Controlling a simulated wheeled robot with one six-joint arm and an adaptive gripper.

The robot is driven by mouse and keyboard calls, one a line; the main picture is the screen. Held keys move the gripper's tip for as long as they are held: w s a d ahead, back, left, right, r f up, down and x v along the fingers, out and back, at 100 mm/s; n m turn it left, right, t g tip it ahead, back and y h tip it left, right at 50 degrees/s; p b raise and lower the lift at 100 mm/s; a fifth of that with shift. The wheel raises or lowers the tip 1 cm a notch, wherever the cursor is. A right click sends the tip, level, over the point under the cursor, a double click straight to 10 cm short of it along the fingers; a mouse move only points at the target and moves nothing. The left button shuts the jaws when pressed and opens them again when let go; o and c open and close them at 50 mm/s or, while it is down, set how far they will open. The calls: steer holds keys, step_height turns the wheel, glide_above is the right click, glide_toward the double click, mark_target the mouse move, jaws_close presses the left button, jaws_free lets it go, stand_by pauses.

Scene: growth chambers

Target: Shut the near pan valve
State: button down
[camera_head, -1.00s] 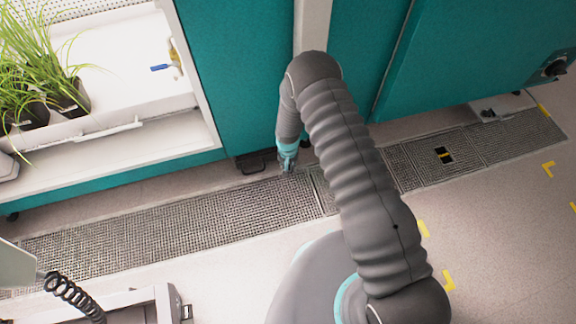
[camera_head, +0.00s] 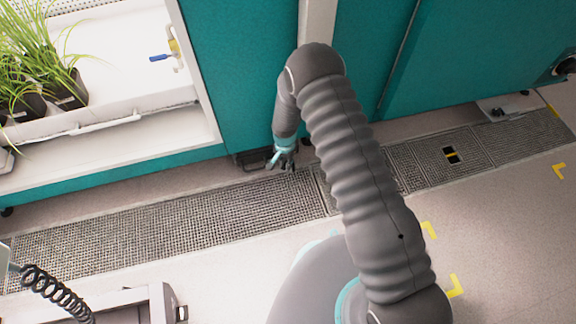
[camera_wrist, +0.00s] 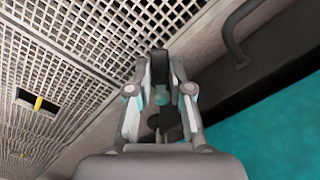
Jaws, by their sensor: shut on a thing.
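My gripper (camera_head: 282,160) is low at the foot of the teal chamber, just above the floor grating. In the wrist view its fingers (camera_wrist: 159,72) are closed around a narrow dark piece (camera_wrist: 158,62). I cannot tell for sure whether this is the handle of the near pan valve; the fingers hide most of it. A dark pan front with a loop handle (camera_wrist: 232,38) is to the right of the fingers in the wrist view. A valve with a blue lever (camera_head: 160,58) and a brass body is on the white chamber wall, away from my gripper.
Potted grass (camera_head: 40,75) stands on the white shelf at the left. Floor grating (camera_head: 180,225) runs along the chamber base. A grey cart (camera_head: 130,300) with a coiled cable (camera_head: 55,292) is at bottom left. The floor at right is open, with yellow marks (camera_head: 429,230).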

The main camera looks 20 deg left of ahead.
steer(key=m+b, duration=0.1)
steer(key=a+m+b, duration=0.1)
steer(key=m, duration=0.1)
steer(key=m+b, duration=0.1)
steer(key=shift+w+a+f+m, duration=0.15)
steer(key=shift+w+a+m, duration=0.15)
steer(key=shift+w, duration=0.1)
steer(key=shift+w+a+m+b, duration=0.2)
steer(key=shift+m+b, duration=0.15)
steer(key=shift+m, duration=0.4)
steer(key=shift+w+a+m+b, duration=0.2)
steer(key=shift+m+b, duration=0.15)
steer(key=shift+m, duration=0.35)
steer(key=shift+w+a+m+b, duration=0.2)
steer(key=shift+m+b, duration=0.15)
steer(key=shift+m, duration=0.4)
steer(key=c, duration=1.1)
jaws_free()
steer(key=shift+w, duration=0.1)
steer(key=shift+o, duration=0.2)
steer(key=shift+r, duration=0.2)
